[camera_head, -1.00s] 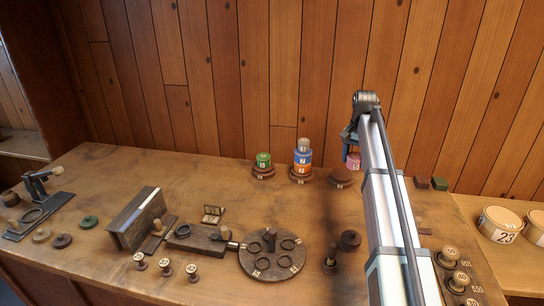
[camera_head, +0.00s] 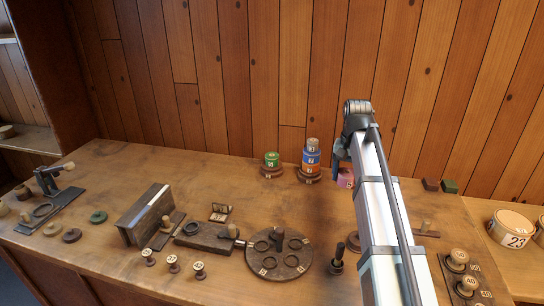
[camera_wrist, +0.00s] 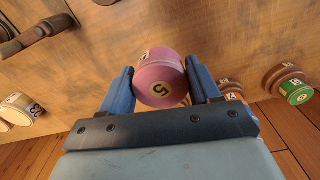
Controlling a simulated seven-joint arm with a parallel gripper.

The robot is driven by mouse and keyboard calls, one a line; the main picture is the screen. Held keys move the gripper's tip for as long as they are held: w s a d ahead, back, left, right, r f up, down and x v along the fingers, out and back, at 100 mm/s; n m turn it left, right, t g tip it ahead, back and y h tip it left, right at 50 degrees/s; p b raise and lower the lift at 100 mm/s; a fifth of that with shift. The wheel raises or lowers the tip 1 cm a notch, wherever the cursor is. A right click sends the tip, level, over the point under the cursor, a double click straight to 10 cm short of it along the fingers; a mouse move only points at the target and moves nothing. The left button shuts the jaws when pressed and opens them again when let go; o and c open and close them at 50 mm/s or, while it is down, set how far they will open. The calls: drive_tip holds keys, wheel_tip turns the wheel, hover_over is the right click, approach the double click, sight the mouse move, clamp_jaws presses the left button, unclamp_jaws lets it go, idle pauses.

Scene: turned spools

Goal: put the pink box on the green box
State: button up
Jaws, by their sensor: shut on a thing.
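The pink box (camera_wrist: 160,78) is a short pink cylinder with a pale number label. In the wrist view my gripper (camera_wrist: 158,72) has its two blue fingers shut on its sides. In the head view the pink box (camera_head: 345,178) shows beside my arm, partly hidden by it. The green box (camera_head: 271,158) is a small green cylinder with a label, standing on a round brown base at the back of the table, left of the pink box. It also shows in the wrist view (camera_wrist: 297,92), to the right of my gripper and apart from it.
A blue and orange stack with a grey top (camera_head: 312,157) stands on a brown base between the green box and the pink box. The wooden back wall (camera_head: 230,80) is close behind. A round dark plate with rings (camera_head: 278,268) lies in front.

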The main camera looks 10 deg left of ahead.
drive_tip(key=w+a+r, duration=0.1)
drive_tip(key=w+a, duration=0.6)
drive_tip(key=a, duration=0.3)
drive_tip(key=w+a+r, duration=0.2)
drive_tip(key=w+a, duration=0.4)
drive_tip(key=a, duration=0.3)
drive_tip(key=r+m, duration=0.1)
drive_tip(key=m, duration=0.4)
hover_over(271, 155)
drive_tip(key=shift+d+f, duration=0.1)
drive_tip(key=shift+f, duration=4.9)
drive_tip(key=shift+f, duration=0.15)
drive_tip(key=o, duration=1)
drive_tip(key=shift+o, duration=0.2)
wheel_tip(271, 155, up, 12)
drive_tip(key=shift+r, duration=0.2)
drive_tip(key=shift+o, duration=0.3)
